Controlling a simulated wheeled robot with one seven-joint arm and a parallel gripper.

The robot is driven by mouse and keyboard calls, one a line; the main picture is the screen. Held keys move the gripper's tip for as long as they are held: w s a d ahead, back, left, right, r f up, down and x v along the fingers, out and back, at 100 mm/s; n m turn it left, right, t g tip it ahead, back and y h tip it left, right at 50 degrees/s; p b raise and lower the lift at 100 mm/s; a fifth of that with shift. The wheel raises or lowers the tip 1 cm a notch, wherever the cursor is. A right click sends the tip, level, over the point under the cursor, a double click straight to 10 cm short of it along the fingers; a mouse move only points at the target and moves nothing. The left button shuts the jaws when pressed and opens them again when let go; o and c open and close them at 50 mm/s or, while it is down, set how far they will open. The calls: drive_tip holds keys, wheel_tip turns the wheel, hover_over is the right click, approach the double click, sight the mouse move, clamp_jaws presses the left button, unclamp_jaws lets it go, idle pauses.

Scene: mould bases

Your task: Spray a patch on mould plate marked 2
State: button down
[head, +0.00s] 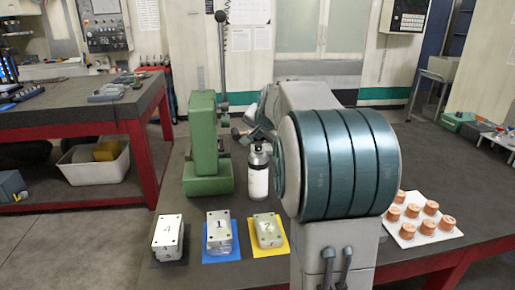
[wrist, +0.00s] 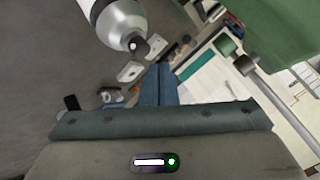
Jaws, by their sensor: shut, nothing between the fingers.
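The mould plate marked 2 (head: 267,230) is a pale metal block lying on a yellow mat (head: 284,248) at the front of the bench. A spray bottle (head: 258,177), white with a grey metal shoulder and dark top, stands upright behind it, left of my arm. The bottle also shows at the top left of the wrist view (wrist: 120,22), beside my fingers and apart from them. My gripper (wrist: 158,72) is shut and empty, with its blue fingers together. In the head view my arm hides part of it near the bottle's top.
Plate 1 (head: 219,228) on a blue mat (head: 222,255) and plate 4 (head: 169,232) lie left of plate 2. A green press (head: 204,150) with a tall lever stands left of the bottle. A white sheet (head: 432,236) with several copper pieces lies at right.

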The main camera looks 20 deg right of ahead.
sight(259, 152)
drive_tip(key=shift+f+b, duration=0.4)
drive_tip(key=shift+f, duration=0.05)
drive_tip(key=shift+f+b, duration=0.4)
drive_tip(key=shift+f, duration=0.05)
idle(0.4)
drive_tip(key=shift+r+p, duration=0.7)
drive_tip(key=shift+r, duration=0.2)
wheel_tip(259, 152, up, 6)
drive_tip(key=p, duration=0.4)
idle(0.8)
